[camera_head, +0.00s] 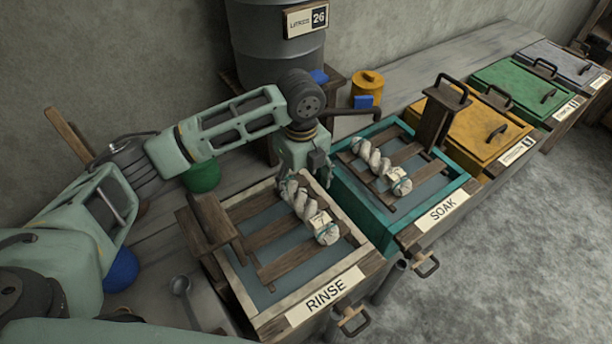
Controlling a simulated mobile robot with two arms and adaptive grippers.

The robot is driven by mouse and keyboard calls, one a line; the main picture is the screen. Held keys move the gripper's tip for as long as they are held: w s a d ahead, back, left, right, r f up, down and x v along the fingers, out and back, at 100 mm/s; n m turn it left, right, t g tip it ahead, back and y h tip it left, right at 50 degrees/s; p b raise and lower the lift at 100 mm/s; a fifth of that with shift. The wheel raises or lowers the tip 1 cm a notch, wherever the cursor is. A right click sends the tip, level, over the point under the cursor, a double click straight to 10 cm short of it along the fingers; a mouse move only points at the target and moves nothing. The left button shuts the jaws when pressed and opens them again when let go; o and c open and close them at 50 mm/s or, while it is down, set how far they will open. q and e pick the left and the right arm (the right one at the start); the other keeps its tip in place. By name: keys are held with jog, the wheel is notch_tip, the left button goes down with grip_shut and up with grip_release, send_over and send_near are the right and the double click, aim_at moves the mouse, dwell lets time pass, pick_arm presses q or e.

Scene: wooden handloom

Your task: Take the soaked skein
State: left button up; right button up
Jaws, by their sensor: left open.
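A white twisted skein (375,162) with a paper tag lies on the wooden slats of the teal-rimmed tray labelled SOAK (467,190). A second tagged white skein (303,205) lies on the slats of the pale-rimmed tray labelled RINSE (243,290). My left gripper (304,180) is open and points down at the far end of the RINSE skein, left of the SOAK skein. I cannot tell whether its fingers touch the RINSE skein; they partly hide its far end. My right gripper is not in view.
A wooden paddle with a black handle (437,110) stands at the SOAK tray's far right corner. Another wooden piece (207,225) stands at the RINSE tray's left. A grey barrel (275,50) and yellow canister (367,84) stand behind. Yellow (470,128) and green (525,88) lidded boxes continue right.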

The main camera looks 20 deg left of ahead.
aim_at(303, 199)
pick_arm(q)
jog(key=f, duration=0.1)
jog(key=s+f, duration=0.1)
jog(key=f, duration=0.1)
jog(key=shift+d+f+p, duration=0.1)
jog(key=shift+f+p, duration=0.05)
jog(key=shift+p, duration=0.2)
notch_tip(303, 199, down, 3)
jog(key=shift+w+d+r, duration=0.1)
jog(key=shift+w, duration=0.05)
jog(key=shift+w+f, duration=0.1)
jog(key=shift+f, duration=0.6)
jog(key=c, duration=1.2)
jog(key=shift+r, duration=0.15)
jog(key=shift+c, duration=0.8)
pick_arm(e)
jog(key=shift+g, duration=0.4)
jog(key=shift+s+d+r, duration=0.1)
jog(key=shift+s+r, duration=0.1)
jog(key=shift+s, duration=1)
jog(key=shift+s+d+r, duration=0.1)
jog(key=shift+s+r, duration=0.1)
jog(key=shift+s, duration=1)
